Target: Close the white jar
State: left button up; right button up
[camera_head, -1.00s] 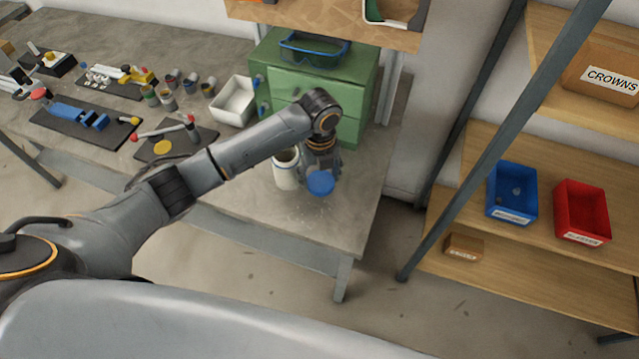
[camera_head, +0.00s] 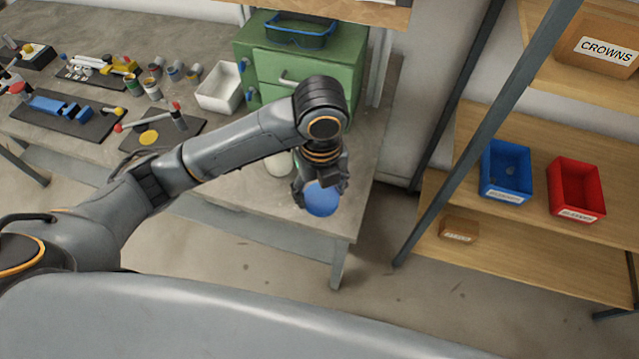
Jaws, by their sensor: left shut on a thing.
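The blue lid (camera_head: 323,201) is round and shows its flat face at the right front part of the bench. My left gripper (camera_head: 319,190) points down over it and is shut on it. The lid appears to be held above the bench top. The white jar (camera_head: 277,166) stands on the bench just left of and behind the gripper. My arm and gripper hide most of the jar, and its mouth is not visible. My right gripper is not in view.
A green drawer cabinet (camera_head: 352,68) with blue goggles (camera_head: 300,30) on top stands behind my arm. A white bin (camera_head: 219,93) is left of it. Tool mats and small pots fill the bench's left. Shelves with a blue bin (camera_head: 506,171) and red bin (camera_head: 577,189) stand right.

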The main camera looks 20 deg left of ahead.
pick_arm(q)
jog(key=shift+w+a+r+n, duration=0.15)
jog(key=shift+a+n, duration=0.15)
jog(key=shift+n, duration=0.4)
jog(key=s+a+r+n, duration=0.1)
jog(key=a+r+n, duration=0.2)
jog(key=n, duration=1)
jog(key=s+a+r+n, duration=0.1)
jog(key=a+r+n, duration=0.2)
jog(key=n, duration=1.1)
jog(key=a, duration=0.3)
jog(key=shift+r, duration=0.2)
jog(key=shift+s, duration=0.1)
